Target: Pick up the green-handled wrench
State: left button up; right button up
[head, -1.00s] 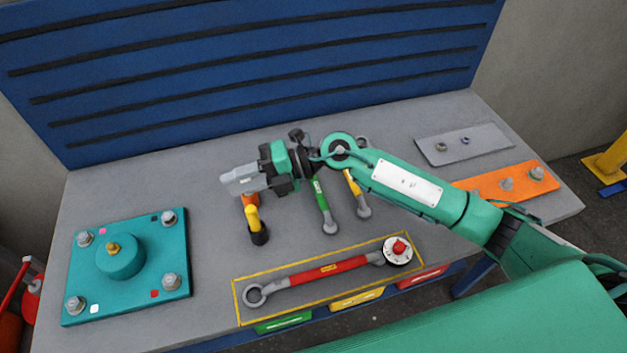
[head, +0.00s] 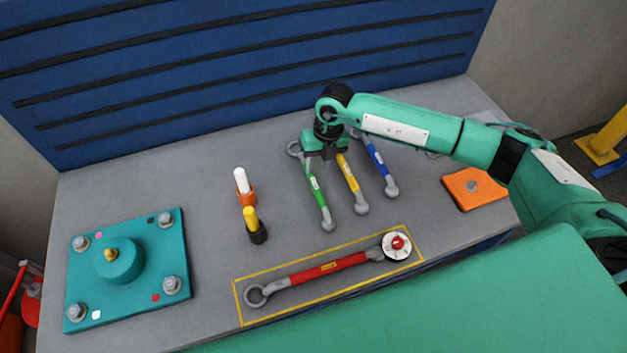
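The green-handled wrench (head: 315,190) lies on the grey workbench, left of the yellow-handled wrench (head: 349,175) and the blue-handled wrench (head: 377,160). Its near ring end and handle are visible, and its far ring shows just left of my gripper. My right gripper (head: 323,148) is over the upper parts of the green and yellow wrenches, seen from above and behind. Its fingers are hidden under its body, so I cannot tell whether it is open or touching anything. My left gripper is not in view.
A red-handled wrench (head: 330,267) lies in a yellow-outlined area, at a white-and-red round piece (head: 397,246). White-orange (head: 242,183) and yellow-black (head: 253,225) pieces stand left of the wrenches. A teal bolted plate (head: 85,290) is at left, an orange plate (head: 483,192) at right.

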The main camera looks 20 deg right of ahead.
aim_at(314, 179)
jog(key=shift+a+f, duration=0.15)
jog(key=shift+f, duration=0.65)
jog(key=shift+s+a+f+p, duration=0.2)
jog(key=shift+f+p, duration=0.25)
jog(key=shift+p, duration=0.2)
jog(key=f, duration=0.1)
jog(key=f+p, duration=0.1)
jog(key=f, duration=0.1)
jog(key=shift+s+a+f+p, duration=0.1)
jog(key=shift+s+a+p, duration=0.05)
jog(key=shift+a+p, duration=0.2)
jog(key=shift+f, duration=0.55)
grip_shut()
